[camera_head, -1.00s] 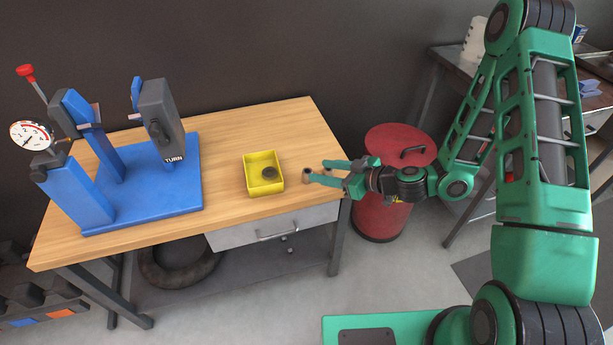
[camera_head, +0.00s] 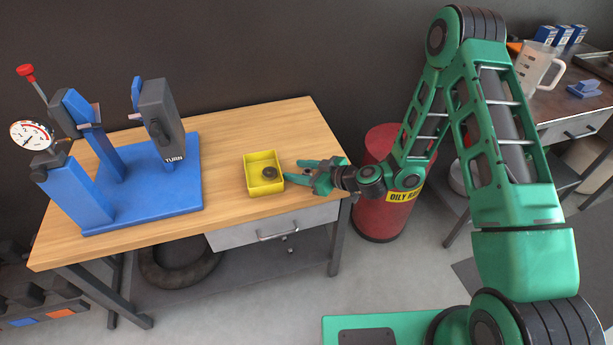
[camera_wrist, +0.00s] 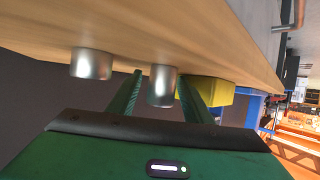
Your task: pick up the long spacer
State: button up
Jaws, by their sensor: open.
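In the wrist view, where the bench top is uppermost, two grey metal spacers stand on the wood. The taller, narrower one, which looks like the long spacer (camera_wrist: 162,87), is between the two green fingers of my gripper (camera_wrist: 159,72). My gripper is open, and I cannot tell whether either finger touches it. The shorter, wider spacer (camera_wrist: 92,64) stands outside the fingers, to the left. In the head view my gripper (camera_head: 292,170) is low over the bench's right end, just right of the yellow bin, and hides the spacers.
The yellow bin (camera_head: 249,187) holds a dark round part (camera_head: 269,173); it also shows just beyond my fingers in the wrist view (camera_wrist: 218,94). A blue fixture (camera_head: 150,205) fills the wooden bench's (camera_head: 225,130) left side. A red can (camera_head: 380,220) stands off the bench's right end.

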jog(key=c, duration=1.2)
jog(key=shift+o, duration=0.2)
jog(key=shift+r, duration=0.15)
